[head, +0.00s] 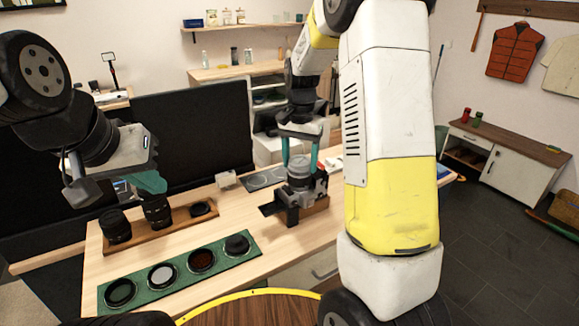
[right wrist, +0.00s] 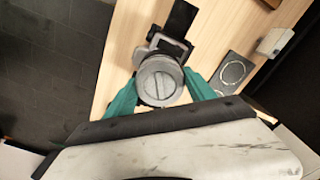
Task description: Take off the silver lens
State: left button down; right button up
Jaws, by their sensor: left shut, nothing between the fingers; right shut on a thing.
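The silver lens (head: 299,168) points up on the dark camera body (head: 306,190) on the table; I cannot tell whether they are joined. In the right wrist view the lens (right wrist: 160,80) shows its round, slotted top, with part of the camera body (right wrist: 168,44) behind it. My right gripper (head: 299,156) comes down from above with its teal fingers on either side of the lens, shut on it. The fingers also show in the right wrist view (right wrist: 160,92). My left gripper (head: 150,184) is shut and empty above the table's left part, near the dark lenses.
A wooden tray (head: 178,225) holds dark lenses and a small ring. A green mat (head: 215,265) in front holds several round filters. A grey pad with circles (head: 263,179) and a small white box (head: 226,180) lie behind. A dark screen (head: 195,125) stands at the back.

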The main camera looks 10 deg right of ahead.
jog(key=shift+n, duration=0.8)
jog(key=shift+r, duration=0.75)
jog(key=shift+r, duration=2.4)
